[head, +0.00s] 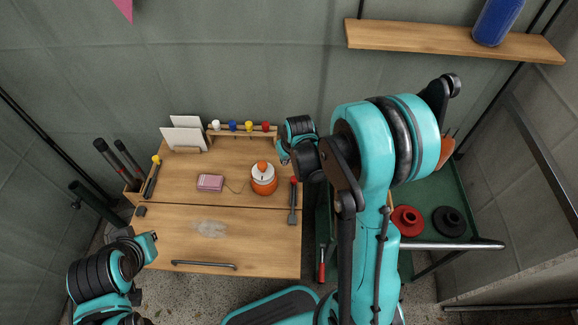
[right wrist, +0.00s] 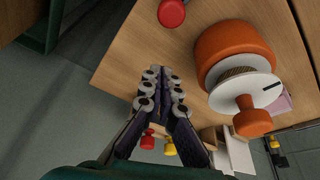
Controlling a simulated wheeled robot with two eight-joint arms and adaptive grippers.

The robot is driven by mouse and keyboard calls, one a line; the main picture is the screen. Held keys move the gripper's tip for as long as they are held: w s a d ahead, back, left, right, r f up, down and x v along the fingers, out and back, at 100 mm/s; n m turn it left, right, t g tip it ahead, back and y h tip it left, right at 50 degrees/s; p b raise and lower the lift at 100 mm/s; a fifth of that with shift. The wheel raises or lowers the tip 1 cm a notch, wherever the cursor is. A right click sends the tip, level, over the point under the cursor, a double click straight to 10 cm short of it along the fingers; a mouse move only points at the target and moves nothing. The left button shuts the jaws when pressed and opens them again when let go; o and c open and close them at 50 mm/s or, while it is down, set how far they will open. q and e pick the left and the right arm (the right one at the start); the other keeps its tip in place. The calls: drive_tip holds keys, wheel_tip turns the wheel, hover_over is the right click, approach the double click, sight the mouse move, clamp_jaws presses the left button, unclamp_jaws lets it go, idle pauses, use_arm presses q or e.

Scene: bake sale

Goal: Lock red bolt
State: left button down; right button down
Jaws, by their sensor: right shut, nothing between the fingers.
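The red-knobbed bolt (head: 293,198) lies along the right side of the wooden desk top, with a grey shaft and a wider grey end toward the front. Its red knob shows at the top edge of the right wrist view (right wrist: 171,12). My right gripper (right wrist: 160,76) is shut and empty, its fingertips apart from the knob.
An orange and white jar (head: 263,180) stands left of the bolt, close to my right gripper. A pink box (head: 210,182) and a yellow-knobbed bolt (head: 152,175) are farther left. A rack with coloured knobs (head: 240,132) stands behind. The desk's front half is mostly clear.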

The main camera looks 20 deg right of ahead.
drive_tip(key=p+v, duration=0.3)
drive_tip(key=v, duration=0.6)
drive_tip(key=shift+s+r, duration=0.2)
drive_tip(key=shift+s, duration=0.15)
drive_tip(key=s+a+r+t, duration=0.1)
drive_tip(key=s+a+r, duration=0.1)
drive_tip(key=s+r, duration=0.3)
drive_tip(key=s+a+r+t, duration=0.2)
drive_tip(key=s+r, duration=0.4)
drive_tip(key=s, duration=0.4)
drive_tip(key=shift+a, duration=0.75)
